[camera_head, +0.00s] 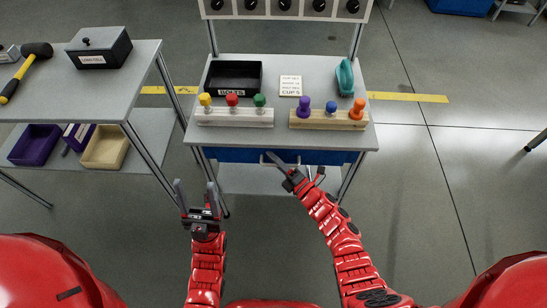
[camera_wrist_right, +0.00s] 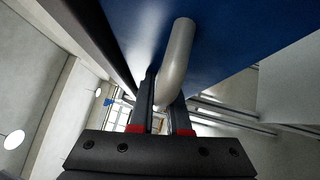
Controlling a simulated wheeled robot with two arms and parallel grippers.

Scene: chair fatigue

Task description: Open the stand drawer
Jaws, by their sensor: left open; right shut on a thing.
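The stand (camera_head: 330,148) is a grey table with a blue drawer (camera_head: 238,155) under its top. The drawer front also fills the upper part of the right wrist view (camera_wrist_right: 230,40). Its pale bar handle (camera_wrist_right: 176,62) lies between the fingers of my right gripper (camera_wrist_right: 168,105), which is shut on it. In the head view my right gripper (camera_head: 292,172) is at the middle of the drawer front and hides part of the handle. The drawer looks closed or nearly so; I cannot tell exactly. My left gripper (camera_head: 197,205) is open and empty, left of the stand's front.
On the stand are a black bin (camera_head: 234,91), a white block with colored pegs (camera_head: 235,118), a wooden block with pegs (camera_head: 328,121), a label card (camera_head: 290,86) and a teal object (camera_head: 345,77). A side table (camera_head: 110,80) stands left. Floor to the right is clear.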

